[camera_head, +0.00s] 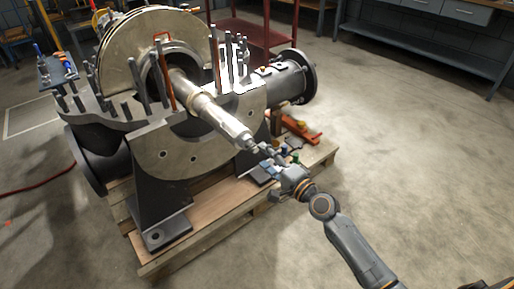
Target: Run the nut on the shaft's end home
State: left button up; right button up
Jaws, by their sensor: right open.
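The steel shaft (208,108) juts from the split casing (200,152) toward the lower right. Its narrow end (247,141) lies close to my right gripper (266,153). The right gripper is open, with its fingers pointing up and left at the shaft's end. The nut is too small to tell apart from the shaft's end and the fingers, and I cannot tell whether the fingers touch it. My left gripper is not in view.
The casing stands on a wooden pallet (215,222). Upright studs (133,76) line the casing's flange. A flanged pipe (290,78) extends at the back right. Small coloured items and an orange-red tool (300,130) lie near the pallet's right side. The floor (410,150) at right is clear.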

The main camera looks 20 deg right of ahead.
aim_at(257, 150)
jog(key=x, duration=0.4)
jog(key=shift+w, duration=0.15)
jog(key=x, duration=0.3)
jog(key=shift+w+a+b, duration=0.15)
jog(key=shift+w+b, duration=0.1)
jog(key=shift+b, duration=0.05)
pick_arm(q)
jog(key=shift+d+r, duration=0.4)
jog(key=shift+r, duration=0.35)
pick_arm(e)
jog(key=shift+w+a+r, duration=0.15)
jog(key=shift+w+a, duration=0.05)
jog(key=shift+c, duration=0.2)
